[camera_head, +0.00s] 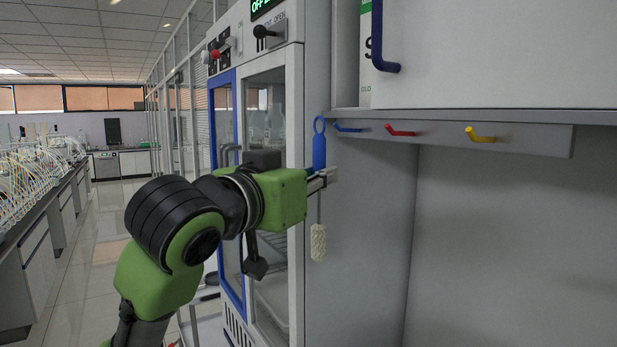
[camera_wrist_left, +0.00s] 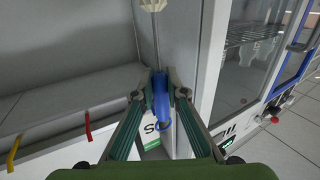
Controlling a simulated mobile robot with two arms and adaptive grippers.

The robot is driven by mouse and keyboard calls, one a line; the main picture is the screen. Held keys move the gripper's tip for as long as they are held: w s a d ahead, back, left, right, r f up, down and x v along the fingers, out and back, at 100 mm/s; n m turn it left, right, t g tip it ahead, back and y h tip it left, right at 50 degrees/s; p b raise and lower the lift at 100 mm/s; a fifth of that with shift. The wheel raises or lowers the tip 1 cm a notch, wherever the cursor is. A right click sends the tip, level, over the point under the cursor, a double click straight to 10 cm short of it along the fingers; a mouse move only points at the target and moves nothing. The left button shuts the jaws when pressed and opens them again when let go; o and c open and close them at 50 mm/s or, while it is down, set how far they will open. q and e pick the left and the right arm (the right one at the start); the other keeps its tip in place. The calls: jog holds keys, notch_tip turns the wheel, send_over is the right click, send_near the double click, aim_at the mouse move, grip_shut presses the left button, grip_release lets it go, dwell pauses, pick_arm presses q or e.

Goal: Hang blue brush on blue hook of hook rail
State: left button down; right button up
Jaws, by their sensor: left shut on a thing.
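My left gripper (camera_head: 322,178) is shut on the blue brush (camera_head: 319,150), around its handle. The brush hangs upright, with its loop at the top and its pale bristle head (camera_head: 318,243) below the fingers. The hook rail (camera_head: 540,139) runs under the cabinet. Its blue hook (camera_head: 348,128) is just right of the loop in the head view; they look apart, with depth unclear. In the left wrist view, the blue handle (camera_wrist_left: 161,105) sits between the fingers (camera_wrist_left: 161,85) and the bristle head is at the top edge. The blue hook cannot be made out there. My right gripper is not in view.
The rail also bears a red hook (camera_head: 400,131) and a yellow hook (camera_head: 481,135). A wall cabinet (camera_head: 500,50) with a blue handle is above. A glass-door cabinet (camera_head: 270,75) stands close at the left. The space below the rail is clear.

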pick_arm(q)
jog(key=shift+w+d+f, duration=0.2)
jog(key=shift+w+d, duration=0.35)
jog(key=shift+d, duration=0.2)
jog(key=shift+w+d+f, duration=0.25)
jog(key=shift+w+d, duration=0.3)
jog(key=shift+d, duration=0.25)
jog(key=shift+w+d+f, duration=0.2)
jog(key=shift+w+d, duration=0.35)
jog(key=shift+d, duration=0.2)
jog(key=c, duration=2)
grip_release()
jog(key=shift+o, duration=0.2)
